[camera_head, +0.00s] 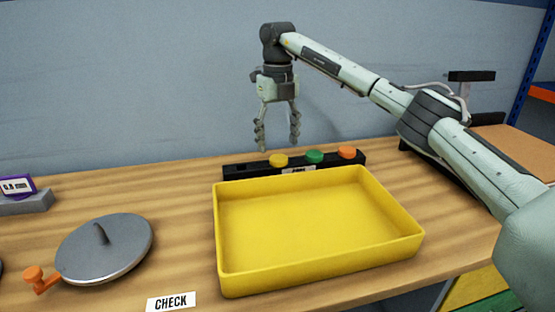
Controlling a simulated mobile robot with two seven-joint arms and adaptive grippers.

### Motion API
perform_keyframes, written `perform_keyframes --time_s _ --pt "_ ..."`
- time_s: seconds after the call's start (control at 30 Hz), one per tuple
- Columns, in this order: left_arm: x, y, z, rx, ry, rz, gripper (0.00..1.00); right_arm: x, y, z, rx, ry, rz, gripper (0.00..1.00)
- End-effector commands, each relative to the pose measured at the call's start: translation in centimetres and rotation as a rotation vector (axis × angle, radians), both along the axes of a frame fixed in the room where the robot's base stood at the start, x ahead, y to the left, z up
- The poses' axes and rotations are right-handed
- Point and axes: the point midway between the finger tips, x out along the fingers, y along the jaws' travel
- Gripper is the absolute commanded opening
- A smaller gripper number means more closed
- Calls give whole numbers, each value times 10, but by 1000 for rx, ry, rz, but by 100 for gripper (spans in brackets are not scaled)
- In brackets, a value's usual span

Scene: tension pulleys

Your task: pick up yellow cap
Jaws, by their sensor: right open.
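The yellow cap (279,160) sits on a black rack (240,171) behind the yellow tray. It is the leftmost of three caps, beside a green cap (314,156) and an orange cap (347,152). My right gripper (277,146) points straight down with its fingers apart and nothing between them. In the picture its fingertips are just above the yellow cap, with a small gap; the exact depth is hard to tell. My left gripper is not in view.
An empty yellow tray (220,240) fills the middle of the wooden table. A purple gauge display (17,187) stands at the far left. A wall closes the back.

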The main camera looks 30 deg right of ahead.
Motion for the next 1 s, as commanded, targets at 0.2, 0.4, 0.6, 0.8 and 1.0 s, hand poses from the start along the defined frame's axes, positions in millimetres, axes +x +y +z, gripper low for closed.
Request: perform_keyframes --time_s 0.2,0.4,0.6,0.8,1.0 --pt "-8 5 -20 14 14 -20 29 1 -4 -33 0 3 1 64" --pt "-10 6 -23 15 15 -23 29 2 -4 -43 0 0 0 64" --pt "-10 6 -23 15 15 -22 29 2 -4 -42 0 0 0 58" --pt "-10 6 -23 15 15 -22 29 2 -4 -42 0 0 0 33" --pt "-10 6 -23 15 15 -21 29 2 -4 -42 0 0 0 21"
